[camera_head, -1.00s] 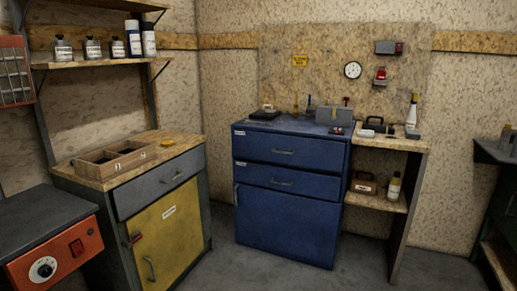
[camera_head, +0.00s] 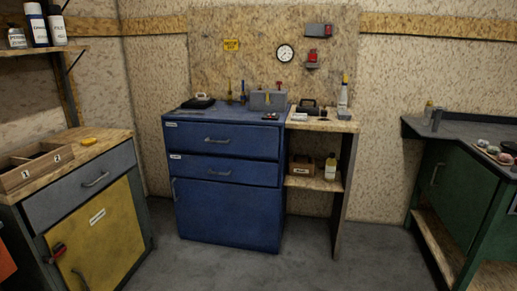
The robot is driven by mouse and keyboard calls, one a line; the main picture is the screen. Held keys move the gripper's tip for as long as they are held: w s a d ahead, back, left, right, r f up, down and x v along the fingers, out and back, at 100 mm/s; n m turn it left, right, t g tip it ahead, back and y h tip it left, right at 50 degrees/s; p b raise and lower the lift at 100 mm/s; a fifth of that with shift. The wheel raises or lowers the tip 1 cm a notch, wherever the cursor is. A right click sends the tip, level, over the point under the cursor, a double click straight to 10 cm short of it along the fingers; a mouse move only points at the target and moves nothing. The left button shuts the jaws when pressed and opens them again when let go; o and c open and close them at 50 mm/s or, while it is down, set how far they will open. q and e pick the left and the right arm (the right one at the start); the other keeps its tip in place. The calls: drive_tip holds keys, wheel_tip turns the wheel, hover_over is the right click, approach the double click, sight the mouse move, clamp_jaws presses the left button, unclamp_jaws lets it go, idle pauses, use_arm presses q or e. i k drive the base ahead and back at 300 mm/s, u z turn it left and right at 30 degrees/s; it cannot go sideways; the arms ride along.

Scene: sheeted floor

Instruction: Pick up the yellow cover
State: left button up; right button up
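A small yellow piece (camera_head: 88,141), which looks like the yellow cover, lies flat on the wooden top (camera_head: 108,137) of the left cabinet. It is close to the back of that top, to the right of a wooden divided box (camera_head: 35,168). It is too small in view to make out its exact shape. Neither of my grippers is in view.
The left cabinet has a grey drawer and a yellow door (camera_head: 97,236). A blue drawer cabinet (camera_head: 226,190) stands by the back wall, with a wooden side shelf (camera_head: 325,126) beside it. A green bench (camera_head: 447,188) is at right. Grey floor (camera_head: 300,270) lies open between them.

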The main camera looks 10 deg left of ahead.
sight(90, 141)
drive_tip(key=u, duration=0.25)
drive_tip(key=i, duration=2.5)
drive_tip(key=u, duration=1.7)
drive_tip(key=i, duration=1.2)
drive_tip(key=u, duration=1.2)
drive_tip(key=i, duration=0.2)
drive_tip(key=u, duration=0.3)
